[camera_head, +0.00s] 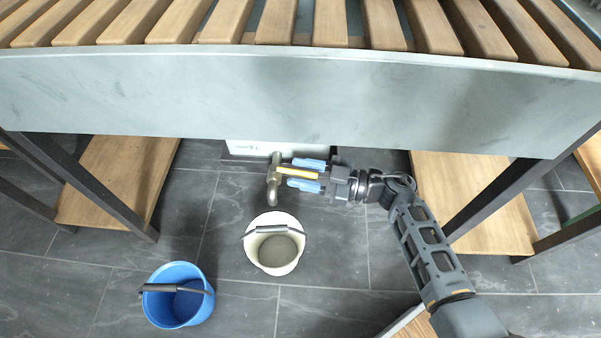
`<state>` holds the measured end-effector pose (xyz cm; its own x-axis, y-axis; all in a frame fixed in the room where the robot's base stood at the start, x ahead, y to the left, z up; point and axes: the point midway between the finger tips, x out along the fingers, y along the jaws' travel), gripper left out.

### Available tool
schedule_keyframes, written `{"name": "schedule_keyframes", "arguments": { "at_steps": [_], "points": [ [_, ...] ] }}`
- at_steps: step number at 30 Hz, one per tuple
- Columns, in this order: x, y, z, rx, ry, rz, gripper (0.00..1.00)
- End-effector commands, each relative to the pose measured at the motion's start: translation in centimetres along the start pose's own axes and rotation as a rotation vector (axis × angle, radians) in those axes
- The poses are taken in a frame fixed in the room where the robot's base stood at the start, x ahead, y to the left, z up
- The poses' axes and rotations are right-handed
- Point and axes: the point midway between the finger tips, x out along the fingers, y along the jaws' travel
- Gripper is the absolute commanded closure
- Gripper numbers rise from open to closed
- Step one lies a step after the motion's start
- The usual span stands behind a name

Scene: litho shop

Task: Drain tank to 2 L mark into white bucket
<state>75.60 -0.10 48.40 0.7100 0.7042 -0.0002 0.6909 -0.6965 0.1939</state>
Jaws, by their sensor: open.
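The white bucket (299,262) stands upright on the floor just below the tap, its dark-gripped handle across its mouth. Its inside looks grey; I cannot tell whether that is liquid. The metal tap (273,187) has a spout pointing down above the bucket's back rim and a yellow lever (297,173) pointing right. My gripper (292,173) is open, its two blue fingers on either side of the lever. I cannot tell if they touch it. The tank (262,149) shows only as a white strip under the bench; its level marks are hidden.
A blue bucket (156,310) stands on the floor to the front left. The grey bench front (290,95) with wooden slats (275,22) overhangs the tap. Dark legs (95,185) and wooden low shelves (468,205) flank the space. The tiled floor right of the white bucket is clear.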

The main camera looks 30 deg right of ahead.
Motion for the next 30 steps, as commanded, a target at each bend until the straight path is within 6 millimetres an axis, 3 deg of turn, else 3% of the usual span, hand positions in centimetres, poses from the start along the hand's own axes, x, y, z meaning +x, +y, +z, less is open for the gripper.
{"name": "schedule_keyframes", "arguments": {
  "at_steps": [11, 23, 30],
  "points": [
    [0.64, 0.00, -0.05, -0.001, 0.000, 0.000, 0.61],
    [0.61, -0.01, -0.04, -0.001, 0.000, 0.000, 0.99],
    [0.60, -0.01, -0.03, -0.001, 0.000, 0.000, 1.00]
  ]
}}
